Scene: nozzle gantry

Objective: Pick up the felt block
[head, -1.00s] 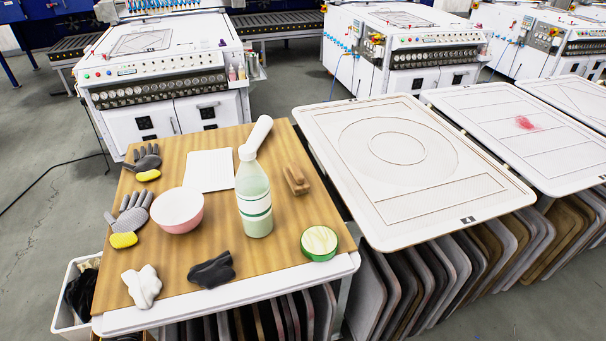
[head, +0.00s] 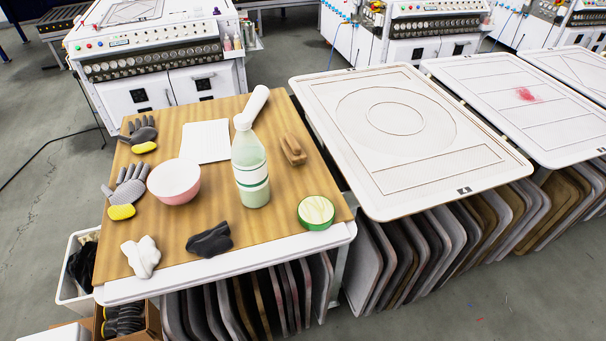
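A small brown block (head: 293,148) lies on the wooden-topped table (head: 222,170), near its right edge and to the right of the large bottle. It looks like the felt block, but its material is hard to tell at this size. It lies apart from the things around it. Neither of my grippers is in view.
On the table are a pale green bottle (head: 251,170), a pink bowl (head: 174,181), a green-rimmed round tin (head: 316,212), white paper (head: 206,141), grey-yellow gloves (head: 127,190), a dark cloth (head: 210,240) and a white cloth (head: 141,257).

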